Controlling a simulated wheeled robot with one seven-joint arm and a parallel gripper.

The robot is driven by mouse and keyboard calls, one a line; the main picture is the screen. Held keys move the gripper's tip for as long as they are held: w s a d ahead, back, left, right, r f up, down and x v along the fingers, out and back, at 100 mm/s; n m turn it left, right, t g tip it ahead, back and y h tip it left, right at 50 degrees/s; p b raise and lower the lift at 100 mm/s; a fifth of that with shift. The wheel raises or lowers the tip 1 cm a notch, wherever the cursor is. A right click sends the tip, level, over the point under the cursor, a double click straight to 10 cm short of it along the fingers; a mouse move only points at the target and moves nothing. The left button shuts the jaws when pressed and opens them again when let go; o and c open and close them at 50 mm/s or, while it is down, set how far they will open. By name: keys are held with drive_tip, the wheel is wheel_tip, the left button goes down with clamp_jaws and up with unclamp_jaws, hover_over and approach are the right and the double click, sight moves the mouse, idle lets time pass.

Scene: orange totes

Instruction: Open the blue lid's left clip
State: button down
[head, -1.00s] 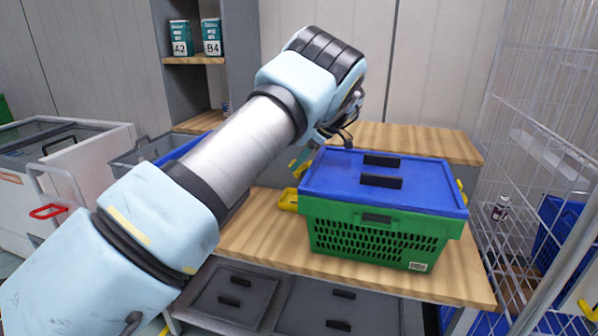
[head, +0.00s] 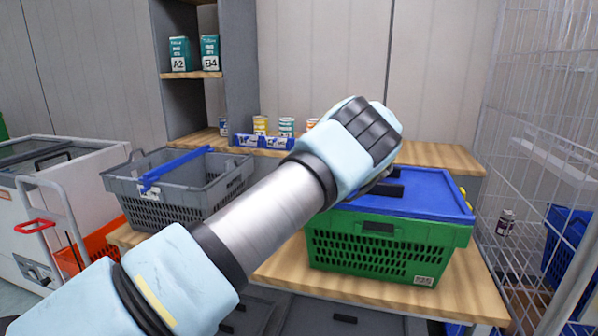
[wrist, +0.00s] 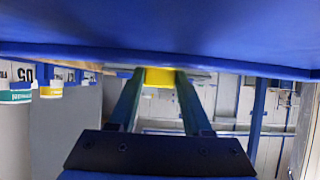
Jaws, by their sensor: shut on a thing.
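The blue lid (head: 430,188) lies on the green crate (head: 390,245) on the wooden bench. In the wrist view the blue lid (wrist: 160,25) fills the top as a wide band. My gripper (wrist: 158,78) is at the lid's edge. Its two fingers are closed on the yellow clip (wrist: 160,77), which shows between the fingertips right beside the lid's edge. In the head view my wrist covers the lid's left side, so the left clip and fingertips are hidden there. A yellow clip (head: 463,191) shows at the lid's right side.
A grey crate (head: 185,185) with a blue bar stands left of my arm. Several small cans and blue holders stand on the back ledge (head: 440,155). A wire cage (head: 540,140) rises close at the right. Bare bench (head: 300,265) shows in front of the green crate.

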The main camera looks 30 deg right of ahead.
drive_tip(key=shift+c, duration=1.6)
unclamp_jaws()
drive_tip(key=shift+s, duration=0.1)
drive_tip(key=b+v, duration=0.2)
drive_tip(key=v, duration=0.6)
drive_tip(key=shift+d, duration=0.15)
drive_tip(key=shift+s+d+r, duration=0.15)
drive_tip(key=shift+d+r, duration=0.1)
drive_tip(key=shift+r, duration=0.05)
drive_tip(key=shift+v, duration=0.85)
drive_tip(key=shift+s, duration=0.1)
